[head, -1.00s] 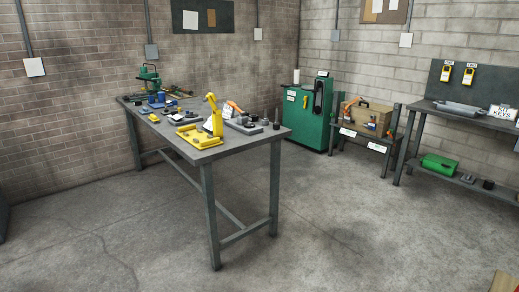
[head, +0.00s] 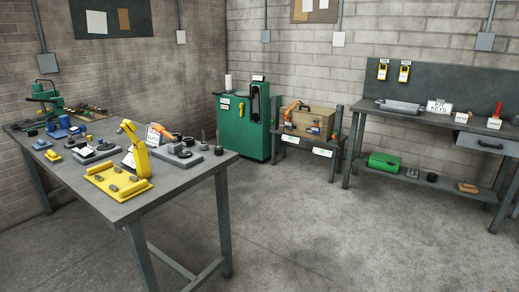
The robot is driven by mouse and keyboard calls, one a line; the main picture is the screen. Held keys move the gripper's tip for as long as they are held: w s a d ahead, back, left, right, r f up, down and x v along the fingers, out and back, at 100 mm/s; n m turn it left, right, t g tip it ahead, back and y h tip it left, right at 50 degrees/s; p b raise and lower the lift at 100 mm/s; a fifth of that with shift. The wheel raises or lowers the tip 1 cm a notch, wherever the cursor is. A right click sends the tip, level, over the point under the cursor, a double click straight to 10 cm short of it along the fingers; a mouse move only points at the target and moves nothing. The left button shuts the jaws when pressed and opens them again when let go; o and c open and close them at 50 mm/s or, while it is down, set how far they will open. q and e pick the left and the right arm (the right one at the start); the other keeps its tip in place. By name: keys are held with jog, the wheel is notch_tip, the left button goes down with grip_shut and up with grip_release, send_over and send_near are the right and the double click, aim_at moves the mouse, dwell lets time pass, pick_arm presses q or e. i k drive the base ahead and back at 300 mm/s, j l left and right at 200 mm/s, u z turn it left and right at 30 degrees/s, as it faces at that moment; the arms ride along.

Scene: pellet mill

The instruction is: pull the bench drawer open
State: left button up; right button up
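The bench drawer (head: 486,145) is a grey box front with a dark handle, hung under the top of the grey bench (head: 440,121) at the right edge of the head view. It looks shut, though its right end runs close to the picture's edge. Neither of my grippers shows in the head view.
A grey table (head: 120,207) with a yellow fixture (head: 118,182) and several tools fills the left foreground. A green cabinet (head: 240,130) and a low stand with a wooden box (head: 312,121) stand at the back. Bare floor (head: 330,225) lies between the table and the bench.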

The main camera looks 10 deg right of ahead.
aim_at(487, 138)
jog(key=i+l+z, duration=0.25)
jog(key=i+z, duration=0.75)
jog(key=i+j+z, duration=0.1)
jog(key=i+z, duration=0.5)
jog(key=i, duration=0.6)
jog(key=i+z, duration=0.2)
jog(key=i, duration=0.5)
jog(key=i+j+z, duration=0.15)
jog(key=i, duration=0.6)
jog(key=i+l+u, duration=0.15)
jog(key=i+l, duration=0.25)
jog(key=i, duration=0.25)
jog(key=i+l+u, duration=0.2)
jog(key=i+l, duration=0.3)
jog(key=i, duration=0.1)
